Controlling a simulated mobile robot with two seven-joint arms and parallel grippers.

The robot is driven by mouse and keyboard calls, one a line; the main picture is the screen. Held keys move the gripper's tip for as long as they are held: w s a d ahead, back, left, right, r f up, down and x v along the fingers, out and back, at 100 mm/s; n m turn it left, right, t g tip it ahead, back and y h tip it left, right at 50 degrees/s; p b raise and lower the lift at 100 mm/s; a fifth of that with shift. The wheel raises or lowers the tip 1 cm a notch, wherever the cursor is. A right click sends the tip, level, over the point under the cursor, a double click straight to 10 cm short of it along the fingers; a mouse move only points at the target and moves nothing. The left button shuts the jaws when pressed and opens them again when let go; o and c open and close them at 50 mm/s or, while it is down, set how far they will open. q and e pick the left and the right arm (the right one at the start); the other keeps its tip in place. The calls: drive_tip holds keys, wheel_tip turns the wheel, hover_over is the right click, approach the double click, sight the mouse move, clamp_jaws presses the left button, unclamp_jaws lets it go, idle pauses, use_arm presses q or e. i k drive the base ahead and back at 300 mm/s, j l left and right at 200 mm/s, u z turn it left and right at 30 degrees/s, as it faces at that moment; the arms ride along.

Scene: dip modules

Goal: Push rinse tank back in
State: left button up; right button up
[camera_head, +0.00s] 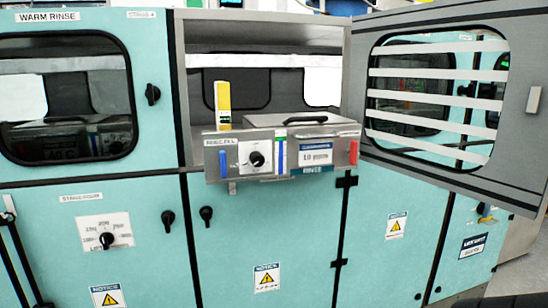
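The rinse tank (280,152) is a grey metal drawer-like unit in the middle of the head view. It sticks out of an open cabinet bay (262,40). Its front carries a black knob (257,159), blue and red markings, a white label (316,153) and a teal tag below that is hard to read. A dark handle (305,119) lies on its top lid. A yellow and white upright piece (223,104) stands at its left end. The inner part of the tank is hidden inside the bay. Neither of my grippers shows in this view.
A grey door (449,165) with a slatted window is swung open to the right of the bay. A teal cabinet marked WARM RINSE (60,110) stands at left. Teal lower panels (260,235) with black knobs and notice stickers run below. Floor shows at lower right.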

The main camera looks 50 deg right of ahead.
sight(279, 146)
drive_tip(key=z, duration=1.5)
drive_tip(key=i+l, duration=0.15)
drive_tip(key=l, duration=0.15)
drive_tip(key=i+l, duration=0.1)
drive_tip(key=l, duration=0.2)
